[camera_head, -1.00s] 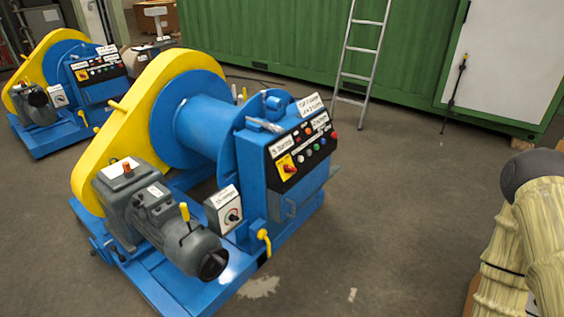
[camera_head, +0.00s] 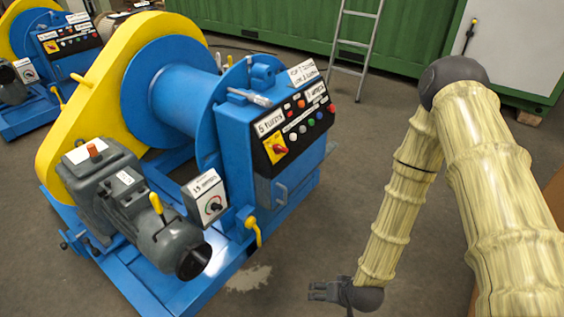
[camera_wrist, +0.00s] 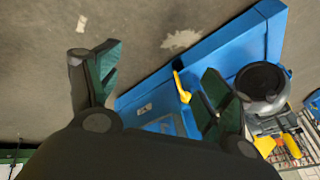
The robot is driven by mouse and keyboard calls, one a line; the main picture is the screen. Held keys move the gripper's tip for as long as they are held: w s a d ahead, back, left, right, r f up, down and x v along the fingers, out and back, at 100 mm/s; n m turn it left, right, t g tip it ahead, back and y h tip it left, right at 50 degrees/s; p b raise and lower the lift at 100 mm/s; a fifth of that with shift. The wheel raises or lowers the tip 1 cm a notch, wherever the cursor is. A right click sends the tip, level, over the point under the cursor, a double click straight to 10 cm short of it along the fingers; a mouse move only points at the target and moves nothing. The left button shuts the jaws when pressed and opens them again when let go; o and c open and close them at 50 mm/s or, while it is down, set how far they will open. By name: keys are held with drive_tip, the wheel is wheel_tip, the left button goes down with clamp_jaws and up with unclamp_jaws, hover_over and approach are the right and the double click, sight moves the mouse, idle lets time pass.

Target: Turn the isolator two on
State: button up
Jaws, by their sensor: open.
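A blue winch (camera_head: 240,140) with a yellow chain guard (camera_head: 70,130) stands at left centre. Its black control panel carries a red rotary switch on a yellow plate (camera_head: 277,149). A small grey box with a dial switch (camera_head: 213,206) sits lower, beside the motor (camera_head: 160,225). The labels are too small to read surely, and I cannot tell which switch is isolator two. My gripper (camera_head: 318,291) is open and empty, low to the right of the winch and apart from it. The wrist view shows its spread fingers (camera_wrist: 160,65) with the blue base and a yellow lever (camera_wrist: 180,86) beyond.
The yellow lever (camera_head: 254,232) juts from the winch's front. A second, similar winch (camera_head: 50,50) stands at the back left. A ladder (camera_head: 352,40) leans on a green container (camera_head: 415,50) behind. The floor between my arm and the winch is clear.

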drive_tip(key=w+a+t+y+b, duration=0.1)
drive_tip(key=w+a+t+b, duration=0.25)
drive_tip(key=w, duration=0.65)
drive_tip(key=t+y+b, duration=0.5)
drive_tip(key=t+b, duration=0.3)
drive_tip(key=b, duration=0.5)
approach(283, 150)
drive_tip(key=shift+m+g, duration=0.25)
drive_tip(key=shift+m, duration=0.15)
drive_tip(key=b+x, duration=0.1)
drive_tip(key=x, duration=0.8)
drive_tip(key=shift+w+r+b, duration=0.2)
drive_tip(key=shift+b, duration=0.1)
drive_tip(key=c, duration=1)
